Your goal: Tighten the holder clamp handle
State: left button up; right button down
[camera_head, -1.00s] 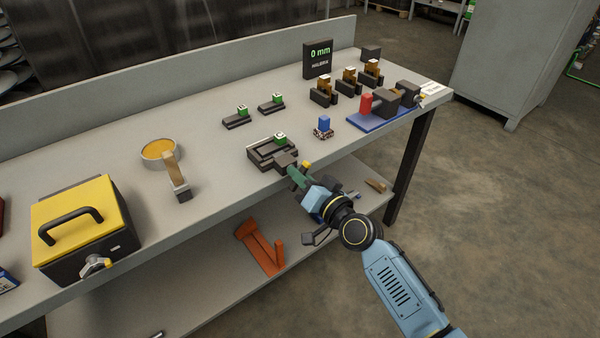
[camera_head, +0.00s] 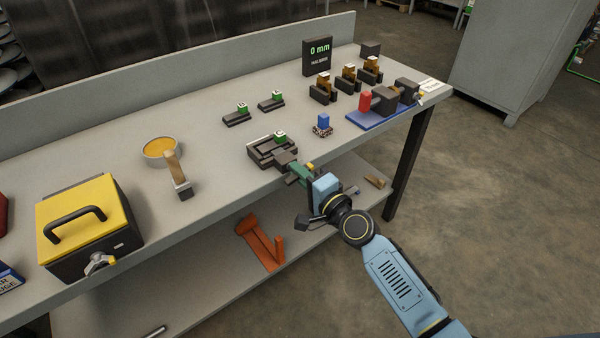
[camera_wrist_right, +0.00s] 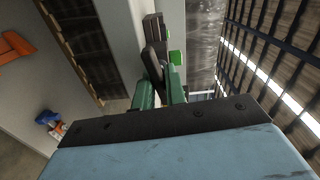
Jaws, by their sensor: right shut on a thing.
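The dark holder (camera_head: 262,152) sits at the front edge of the workbench in the head view, with a green and white piece (camera_head: 279,136) in it. My right gripper (camera_head: 296,171) reaches the holder's front side from the right. Its green fingers (camera_wrist_right: 160,92) are shut on a dark handle (camera_wrist_right: 155,62) in the right wrist view. The handle is mostly hidden by the fingers in the head view. The holder also shows in the wrist view (camera_wrist_right: 152,27). My left gripper is in neither view.
On the workbench (camera_head: 220,165) stand a yellow-lidded box (camera_head: 85,225), a round dish (camera_head: 160,150), and a blue-based fixture (camera_head: 380,115). A display (camera_head: 317,58) reads 0 mm. An orange part (camera_head: 260,245) lies on the lower shelf. Open floor lies right of the bench.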

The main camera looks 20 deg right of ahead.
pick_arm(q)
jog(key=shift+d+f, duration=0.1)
pick_arm(e)
jog(key=shift+m, duration=0.6)
dwell(0.8)
jog(key=c, duration=1.5)
grip_release()
